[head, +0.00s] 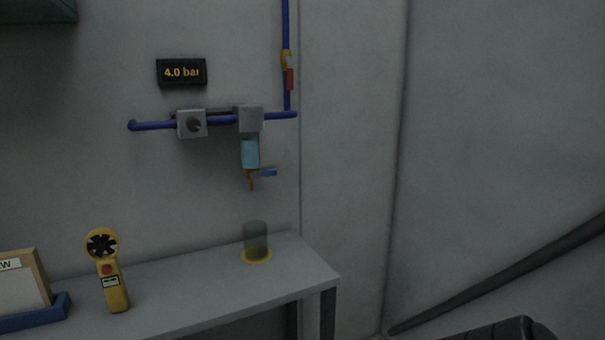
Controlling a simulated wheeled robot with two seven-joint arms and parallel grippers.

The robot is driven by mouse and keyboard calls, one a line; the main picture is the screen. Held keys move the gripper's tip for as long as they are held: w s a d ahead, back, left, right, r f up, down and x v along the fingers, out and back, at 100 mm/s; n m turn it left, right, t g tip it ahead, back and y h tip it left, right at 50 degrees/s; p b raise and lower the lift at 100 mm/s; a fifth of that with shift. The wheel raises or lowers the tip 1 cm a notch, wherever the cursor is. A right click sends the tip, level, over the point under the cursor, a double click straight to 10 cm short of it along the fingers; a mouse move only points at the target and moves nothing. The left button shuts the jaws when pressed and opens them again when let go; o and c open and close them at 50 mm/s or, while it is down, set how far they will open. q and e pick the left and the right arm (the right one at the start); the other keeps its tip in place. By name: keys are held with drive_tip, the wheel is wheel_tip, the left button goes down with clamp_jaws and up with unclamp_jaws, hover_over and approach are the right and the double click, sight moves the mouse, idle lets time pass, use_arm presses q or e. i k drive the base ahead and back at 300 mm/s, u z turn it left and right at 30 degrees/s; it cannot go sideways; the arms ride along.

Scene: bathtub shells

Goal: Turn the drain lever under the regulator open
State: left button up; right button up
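The regulator (249,119) is a grey block on the blue pipe on the wall. A light-blue bowl (250,153) hangs under it. Below the bowl is a brass drain fitting (251,180) with a small blue drain lever (269,173), which points right and looks about horizontal. A clear cup (255,240) stands on the bench below the drain, on a yellow ring. Neither gripper shows in the head view. A dark arm-like part is cut off at the bottom right, and its gripper end cannot be seen.
The grey bench (200,288) runs along the wall. A yellow fan meter (108,270) and a blue tray (35,312) with a box stand on its left. A grey knob unit (192,124), a 4.0 bar display (182,72) and a red-handled valve (289,75) are on the wall.

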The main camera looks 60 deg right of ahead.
sight(253, 175)
drive_tip(key=z, duration=1.6)
